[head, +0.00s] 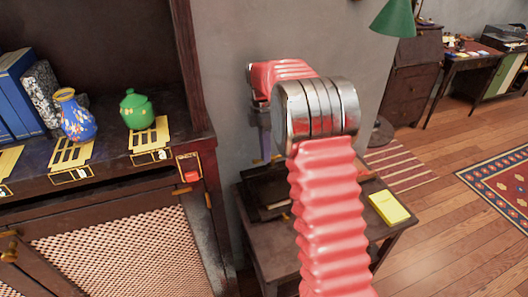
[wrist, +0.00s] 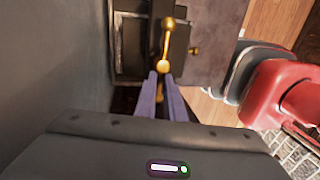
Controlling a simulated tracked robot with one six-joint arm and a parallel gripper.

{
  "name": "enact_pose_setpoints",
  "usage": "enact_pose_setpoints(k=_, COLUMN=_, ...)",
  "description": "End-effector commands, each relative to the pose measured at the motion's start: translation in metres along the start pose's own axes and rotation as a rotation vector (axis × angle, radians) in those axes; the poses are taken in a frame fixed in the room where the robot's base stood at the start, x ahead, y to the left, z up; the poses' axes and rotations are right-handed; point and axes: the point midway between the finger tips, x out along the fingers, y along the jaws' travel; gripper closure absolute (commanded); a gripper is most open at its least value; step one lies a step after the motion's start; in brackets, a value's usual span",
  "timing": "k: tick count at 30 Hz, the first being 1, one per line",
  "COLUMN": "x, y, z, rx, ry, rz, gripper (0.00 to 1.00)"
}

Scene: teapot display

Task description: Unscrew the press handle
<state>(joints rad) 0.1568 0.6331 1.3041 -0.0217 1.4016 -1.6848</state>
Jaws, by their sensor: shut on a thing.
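The brass press handle (wrist: 167,45) shows in the wrist view as a bar with round knobs, over the dark press (wrist: 132,45). My gripper (wrist: 165,78) has its two purple-grey fingers closed at the handle's near knob. In the head view my gripper (head: 265,158) points down over the dark press (head: 262,188), which stands on a small wooden table (head: 330,243). My arm hides part of the press and table there, and the handle is hard to make out.
A yellow notepad (head: 390,208) lies on the table's right side. To the left, a cabinet (head: 110,245) holds a green teapot (head: 137,110), a blue patterned vase (head: 74,115) and blue books (head: 18,90). A grey wall (head: 235,60) is close behind.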

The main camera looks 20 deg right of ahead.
Motion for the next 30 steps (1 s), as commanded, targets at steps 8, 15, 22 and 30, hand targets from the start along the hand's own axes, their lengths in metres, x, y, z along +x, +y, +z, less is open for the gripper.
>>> enact_pose_setpoints(k=8, x=0.0002, y=-0.0014, z=0.0037, rx=-0.073, ry=-0.022, rz=0.002, gripper=1.0)
enact_pose_setpoints(k=15, x=0.0003, y=-0.0016, z=0.0039, rx=-0.081, ry=-0.024, rz=0.001, gripper=1.0)
enact_pose_setpoints(k=22, x=0.0003, y=-0.0016, z=0.0041, rx=-0.079, ry=-0.023, rz=0.001, gripper=0.86)
enact_pose_setpoints(k=30, x=0.0003, y=-0.0014, z=0.0021, rx=-0.08, ry=-0.02, rz=0.002, gripper=0.73)
